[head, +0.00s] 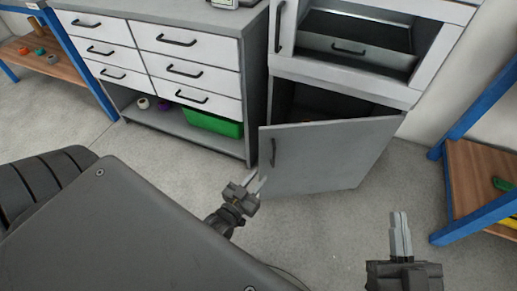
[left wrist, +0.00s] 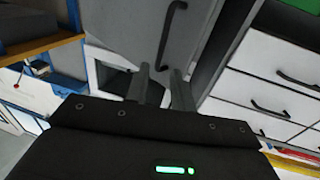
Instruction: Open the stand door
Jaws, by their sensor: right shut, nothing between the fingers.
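The grey stand door (head: 325,160) stands partly open, its left edge swung out from the stand (head: 345,84), with the dark inside showing above it. Its dark upright handle (head: 273,152) is near that left edge. My left gripper (head: 259,184) is just below and left of the handle, near the door's lower left corner. In the left wrist view its two fingers (left wrist: 160,84) are apart with nothing between them, and the door handle (left wrist: 165,38) lies beyond them. My right gripper (head: 400,225) is shut and empty, low on the right in front of the door.
A white drawer cabinet (head: 165,60) with a green bin (head: 212,122) on its lower shelf stands to the left. A blue-framed wooden bench (head: 478,178) is close on the right. Grey floor is free in front of the door.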

